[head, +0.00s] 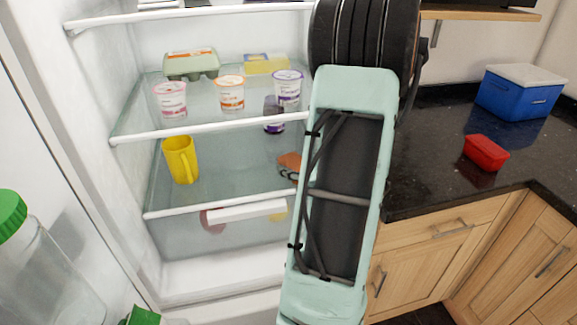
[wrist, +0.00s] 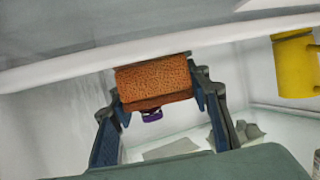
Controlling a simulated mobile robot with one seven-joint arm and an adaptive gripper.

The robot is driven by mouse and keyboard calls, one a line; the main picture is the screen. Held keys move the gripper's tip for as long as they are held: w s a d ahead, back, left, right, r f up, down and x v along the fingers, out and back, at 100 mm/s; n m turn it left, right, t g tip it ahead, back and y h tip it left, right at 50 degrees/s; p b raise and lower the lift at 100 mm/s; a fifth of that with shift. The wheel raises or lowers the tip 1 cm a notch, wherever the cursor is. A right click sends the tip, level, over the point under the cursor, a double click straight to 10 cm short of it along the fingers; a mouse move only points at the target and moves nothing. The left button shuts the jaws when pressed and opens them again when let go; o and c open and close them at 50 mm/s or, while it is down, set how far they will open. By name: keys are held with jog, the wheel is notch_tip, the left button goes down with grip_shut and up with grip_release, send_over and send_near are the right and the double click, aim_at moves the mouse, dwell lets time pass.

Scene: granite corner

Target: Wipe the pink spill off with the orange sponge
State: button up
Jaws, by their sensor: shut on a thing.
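My gripper (wrist: 158,95) is shut on the orange sponge (wrist: 155,79), with one dark finger at each side of it in the wrist view. In the head view the sponge (head: 290,160) shows in part inside the open fridge, in the space above the lower glass shelf, left of my arm. My arm hides much of the gripper and the right side of the fridge there. I cannot make out the pink spill in either view.
A yellow mug (head: 180,160) stands on the lower shelf, left of the sponge; the wrist view shows it too (wrist: 294,66). The shelf above holds yogurt cups (head: 230,93) and an egg carton (head: 191,65). A white shelf edge (head: 225,131) crosses above the mug.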

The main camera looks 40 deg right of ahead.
jog(key=shift+r+p, duration=1.45)
jog(key=shift+r, duration=0.15)
jog(key=shift+w+a, duration=0.15)
